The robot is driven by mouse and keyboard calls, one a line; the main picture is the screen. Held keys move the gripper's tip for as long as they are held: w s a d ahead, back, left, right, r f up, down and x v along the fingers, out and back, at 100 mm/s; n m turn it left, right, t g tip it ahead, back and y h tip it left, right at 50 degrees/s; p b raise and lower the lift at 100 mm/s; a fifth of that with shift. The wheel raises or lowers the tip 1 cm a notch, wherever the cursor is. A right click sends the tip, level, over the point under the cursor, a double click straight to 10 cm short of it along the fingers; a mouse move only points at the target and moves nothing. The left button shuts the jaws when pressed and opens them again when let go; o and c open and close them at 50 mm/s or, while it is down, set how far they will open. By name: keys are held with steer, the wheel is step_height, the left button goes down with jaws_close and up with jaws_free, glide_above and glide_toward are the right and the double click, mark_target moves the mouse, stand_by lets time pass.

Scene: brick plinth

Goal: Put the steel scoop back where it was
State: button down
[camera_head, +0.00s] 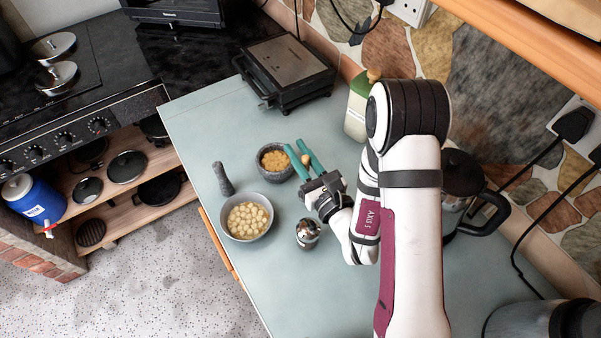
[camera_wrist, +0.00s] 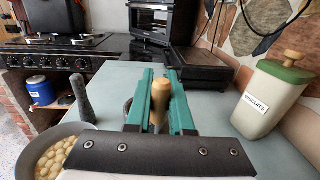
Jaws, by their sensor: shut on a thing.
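My gripper (camera_head: 294,144) reaches out over the counter with its two teal fingers shut on a light wooden handle (camera_head: 305,159). In the wrist view the handle (camera_wrist: 159,105) stands between the fingers. A dark stone mortar (camera_head: 262,171) with yellowish contents is just left of the fingers. A grey bowl (camera_head: 233,234) of pale round pieces stands in front of it and also shows in the wrist view (camera_wrist: 30,148).
A stone pestle (camera_head: 223,179) stands left of the mortar. A biscuit tin (camera_head: 356,112), a black grill (camera_head: 287,72) and a dark kettle (camera_head: 462,185) line the wall. The counter's far left part is clear.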

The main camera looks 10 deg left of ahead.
steer(key=shift+f, duration=1.45)
steer(key=shift+f, duration=0.2)
steer(key=c, duration=0.8)
jaws_free()
steer(key=v, duration=0.5)
steer(key=shift+s+d+r, duration=0.15)
steer(key=shift+s+r, duration=0.05)
steer(key=shift+s, duration=0.05)
